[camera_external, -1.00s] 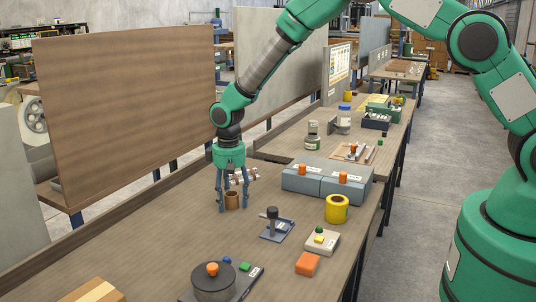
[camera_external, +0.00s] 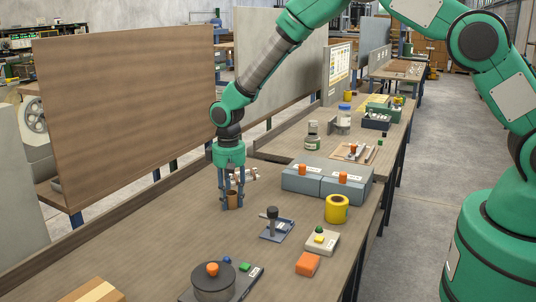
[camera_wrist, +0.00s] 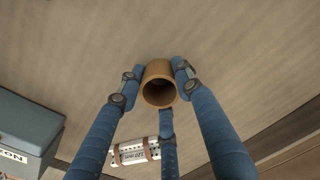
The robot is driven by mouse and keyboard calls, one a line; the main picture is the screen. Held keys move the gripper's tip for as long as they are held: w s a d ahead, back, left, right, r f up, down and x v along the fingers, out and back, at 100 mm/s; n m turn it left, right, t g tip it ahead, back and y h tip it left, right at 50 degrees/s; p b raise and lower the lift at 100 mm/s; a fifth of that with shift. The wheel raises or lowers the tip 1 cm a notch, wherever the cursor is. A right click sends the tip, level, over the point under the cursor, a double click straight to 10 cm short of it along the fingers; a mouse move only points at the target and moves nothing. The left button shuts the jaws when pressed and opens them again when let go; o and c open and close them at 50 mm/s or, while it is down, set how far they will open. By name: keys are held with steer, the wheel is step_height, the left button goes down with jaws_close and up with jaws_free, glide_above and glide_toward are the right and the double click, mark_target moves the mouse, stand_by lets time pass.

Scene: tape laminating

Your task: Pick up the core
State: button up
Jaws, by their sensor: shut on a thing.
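The core is a short brown hollow tube (camera_external: 233,200) standing upright on the wooden bench. In the wrist view the core (camera_wrist: 158,84) shows its open end, with the blue fingers closed around its sides. My gripper (camera_external: 232,203) points straight down at the bench and is shut on the core. In the wrist view my gripper (camera_wrist: 159,85) has three fingers, one on each side and one below the core. The core's base appears to be at the bench surface; I cannot tell any gap.
Bench left of the core is clear.

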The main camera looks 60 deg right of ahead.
mark_target(230, 192)
steer(key=shift+r, duration=0.55)
step_height(230, 192, up, 2)
steer(key=shift+w+r, duration=0.1)
steer(key=s, duration=0.5)
steer(key=s+r, duration=0.1)
steer(key=s, duration=0.4)
steer(key=s+p, duration=0.1)
steer(key=s, duration=0.5)
steer(key=shift+s+r, duration=0.1)
steer(key=shift+r, duration=0.15)
